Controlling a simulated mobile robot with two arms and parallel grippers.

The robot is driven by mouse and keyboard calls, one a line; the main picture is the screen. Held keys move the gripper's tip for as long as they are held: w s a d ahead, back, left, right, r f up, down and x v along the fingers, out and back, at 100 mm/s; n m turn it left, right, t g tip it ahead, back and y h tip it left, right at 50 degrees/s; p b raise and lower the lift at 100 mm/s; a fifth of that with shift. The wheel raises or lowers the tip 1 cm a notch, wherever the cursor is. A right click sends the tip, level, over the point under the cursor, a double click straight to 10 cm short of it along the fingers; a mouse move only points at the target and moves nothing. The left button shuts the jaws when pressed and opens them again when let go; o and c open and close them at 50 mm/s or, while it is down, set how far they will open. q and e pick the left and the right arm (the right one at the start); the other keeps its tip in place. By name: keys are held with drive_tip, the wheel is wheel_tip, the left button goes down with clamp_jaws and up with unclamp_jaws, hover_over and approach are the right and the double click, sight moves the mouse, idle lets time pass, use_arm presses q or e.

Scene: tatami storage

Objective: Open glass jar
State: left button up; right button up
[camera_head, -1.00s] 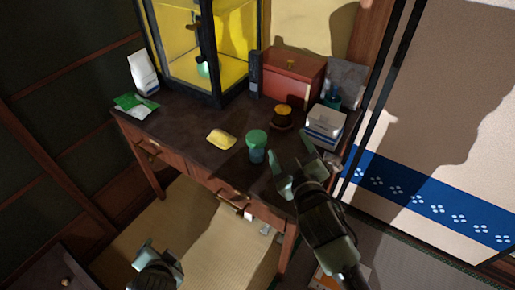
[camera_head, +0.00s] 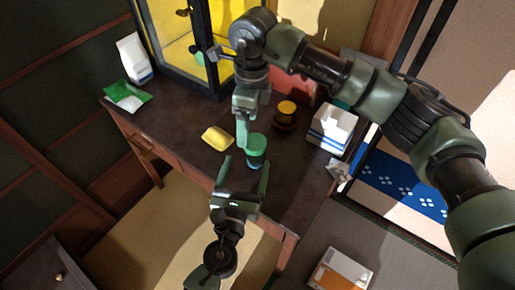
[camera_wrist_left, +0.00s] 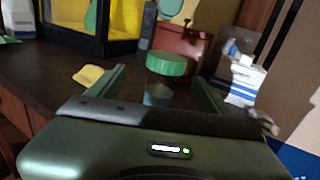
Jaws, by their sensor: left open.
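The glass jar (camera_head: 256,158) with a green lid stands upright near the front edge of the dark desk. In the left wrist view the jar (camera_wrist_left: 158,95) appears centred ahead between my fingers. My left gripper (camera_head: 246,168) is open and empty, its fingertips pointing at the jar from the front. I cannot tell whether they touch it. My right gripper (camera_head: 242,135) points down just behind and left of the lid, with its arm arching over from the right. Its fingers are seen nearly edge-on, so their opening is unclear.
A yellow item (camera_head: 217,138) lies left of the jar. A dark round pot (camera_head: 286,115) and white boxes (camera_head: 333,128) stand at right. A yellow-lit glass cabinet (camera_head: 172,50) and a red box (camera_wrist_left: 186,45) stand behind. A green packet (camera_head: 128,96) lies far left.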

sight(253, 153)
use_arm(q)
drive_tip(key=shift+d+m, duration=0.35)
drive_tip(key=shift+m, duration=0.05)
drive_tip(key=shift+w+d+h, duration=0.1)
drive_tip(key=shift+w+h, duration=0.15)
drive_tip(key=shift+h, duration=0.05)
drive_tip(key=shift+x, duration=3.6)
clamp_jaws()
